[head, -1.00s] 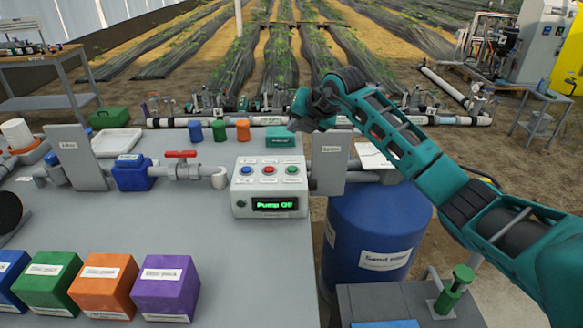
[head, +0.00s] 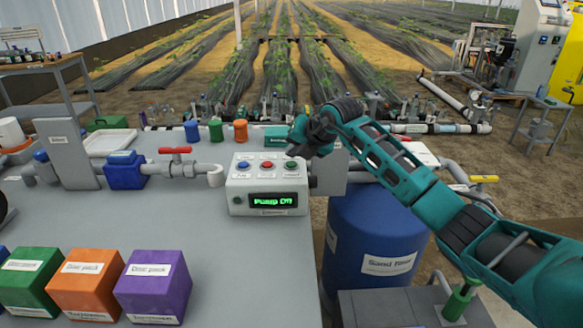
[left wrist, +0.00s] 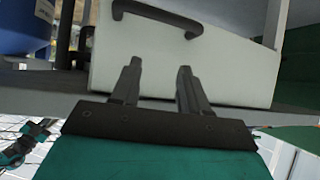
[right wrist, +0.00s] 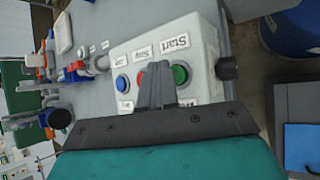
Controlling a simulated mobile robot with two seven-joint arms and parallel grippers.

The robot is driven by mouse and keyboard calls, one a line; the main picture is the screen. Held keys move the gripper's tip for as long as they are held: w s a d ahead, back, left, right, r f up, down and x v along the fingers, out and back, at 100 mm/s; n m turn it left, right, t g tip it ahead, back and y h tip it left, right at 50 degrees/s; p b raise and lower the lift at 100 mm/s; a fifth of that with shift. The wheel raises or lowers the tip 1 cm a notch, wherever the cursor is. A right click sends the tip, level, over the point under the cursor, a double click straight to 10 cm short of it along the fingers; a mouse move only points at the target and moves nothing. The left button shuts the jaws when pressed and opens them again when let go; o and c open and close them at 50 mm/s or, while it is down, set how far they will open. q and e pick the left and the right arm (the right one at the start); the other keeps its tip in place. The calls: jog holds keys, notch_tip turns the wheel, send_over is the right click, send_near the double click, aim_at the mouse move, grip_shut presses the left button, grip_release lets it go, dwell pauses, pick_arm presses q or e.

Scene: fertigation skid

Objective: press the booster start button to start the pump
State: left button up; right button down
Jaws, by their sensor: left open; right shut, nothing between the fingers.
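The grey control box (head: 234,198) stands on the bench with blue, red and green buttons on top. Its green-lit display (head: 270,200) seems to read "Pump Off". In the right wrist view, the green button (right wrist: 181,75) has a "Start" label beside it; the red button (right wrist: 142,79) is partly hidden by my fingers. My right gripper (head: 292,150) is shut and empty just above the box, at the green button's end; I cannot tell whether it touches. My left gripper (left wrist: 158,75) is open and empty, below a white panel with a black handle, outside the head view.
A pipe with a red-handled valve (head: 175,151) runs left of the box. A grey upright plate (head: 330,172) stands close on its right. A blue sand filter drum (head: 372,235) is beyond the bench edge. Purple (head: 153,285), orange and green packs sit in front.

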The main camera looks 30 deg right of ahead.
dwell(1.1)
dwell(0.6)
jog(key=shift+f, duration=0.1)
jog(key=shift+f, duration=0.3)
jog(key=shift+f+b, duration=0.4)
jog(key=shift+f, duration=0.05)
dwell(0.9)
jog(key=shift+r+p, duration=0.65)
jog(key=shift+r, duration=0.2)
